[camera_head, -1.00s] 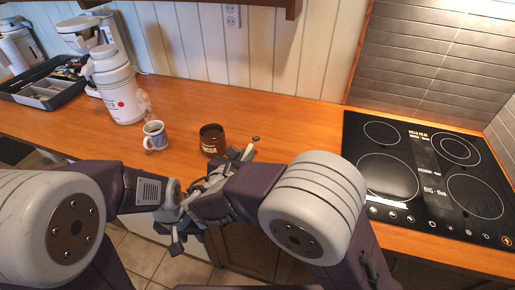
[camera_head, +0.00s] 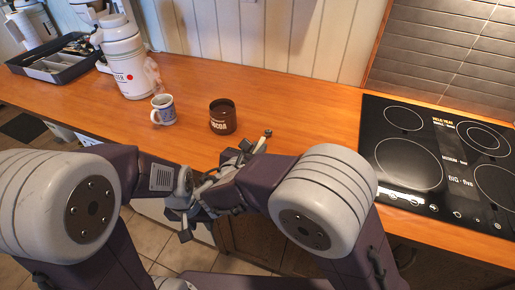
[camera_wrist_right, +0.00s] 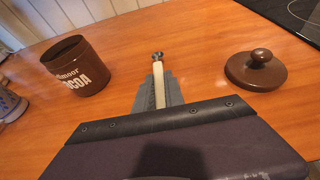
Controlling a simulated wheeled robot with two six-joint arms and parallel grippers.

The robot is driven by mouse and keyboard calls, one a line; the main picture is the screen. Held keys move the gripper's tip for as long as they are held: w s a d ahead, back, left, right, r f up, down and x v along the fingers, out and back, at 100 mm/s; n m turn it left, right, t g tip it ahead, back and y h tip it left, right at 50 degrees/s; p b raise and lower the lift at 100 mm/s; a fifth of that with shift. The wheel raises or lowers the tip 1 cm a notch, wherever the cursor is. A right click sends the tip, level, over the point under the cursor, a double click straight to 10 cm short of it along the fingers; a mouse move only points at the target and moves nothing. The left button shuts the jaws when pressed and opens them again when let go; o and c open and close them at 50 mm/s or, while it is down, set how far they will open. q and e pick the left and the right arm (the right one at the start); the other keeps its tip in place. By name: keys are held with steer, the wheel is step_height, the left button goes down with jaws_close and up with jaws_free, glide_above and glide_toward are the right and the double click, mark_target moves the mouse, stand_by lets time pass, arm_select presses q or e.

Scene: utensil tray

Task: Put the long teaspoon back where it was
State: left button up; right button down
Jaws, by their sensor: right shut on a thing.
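My right gripper (camera_wrist_right: 158,92) is shut on a thin, pale handle with a dark knobbed end, which appears to be the long teaspoon (camera_wrist_right: 158,72). The spoon also shows in the head view (camera_head: 261,144), above the counter's front edge, to the right of and nearer than the brown cocoa pot (camera_head: 223,117). The open-topped cocoa pot also shows in the right wrist view (camera_wrist_right: 76,68), left of the gripper. My left gripper (camera_head: 187,212) is low in front of the counter; its jaws are unclear against the right arm.
A brown lid (camera_wrist_right: 256,70) lies on the counter right of my right gripper. A mug (camera_head: 163,109), a white jug (camera_head: 126,65) and a dark utensil tray (camera_head: 40,68) stand to the left. A black hob (camera_head: 435,160) is at right. Behind the pot, the counter is clear.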

steer(key=shift+f+b, duration=0.55)
steer(key=shift+f, duration=0.1)
steer(key=c, duration=1.3)
jaws_free()
steer(key=shift+c, duration=0.2)
steer(key=p+v, duration=0.1)
steer(key=v, duration=0.8)
steer(key=shift+r, duration=0.1)
